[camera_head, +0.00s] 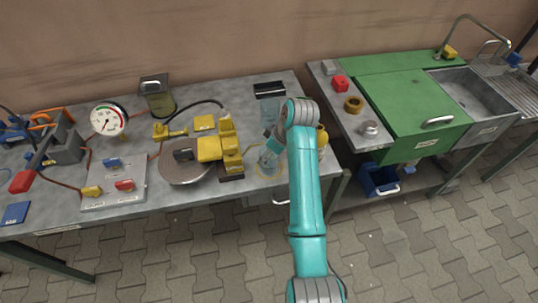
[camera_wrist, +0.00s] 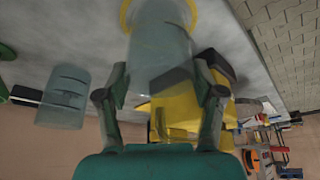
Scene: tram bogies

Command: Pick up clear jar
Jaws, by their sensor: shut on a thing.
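A clear jar (camera_wrist: 160,45) is between the two fingers of my gripper (camera_wrist: 162,78) in the wrist view, which shows the scene upside down. The fingers are shut on its sides. In the head view the jar (camera_head: 266,161) is at the right part of the grey workbench, at a yellow ring marked on the top. My gripper (camera_head: 272,143) reaches it from above, partly hidden by my arm. I cannot tell whether the jar's base touches the bench.
A yellow machine (camera_head: 222,148) with a round plate (camera_head: 186,167) stands just left of the held jar. A yellow container (camera_head: 321,138) is close on the right, beside my arm. A lidded jar (camera_head: 157,98) and a gauge (camera_head: 108,119) stand farther left. A green sink unit (camera_head: 415,105) is at right.

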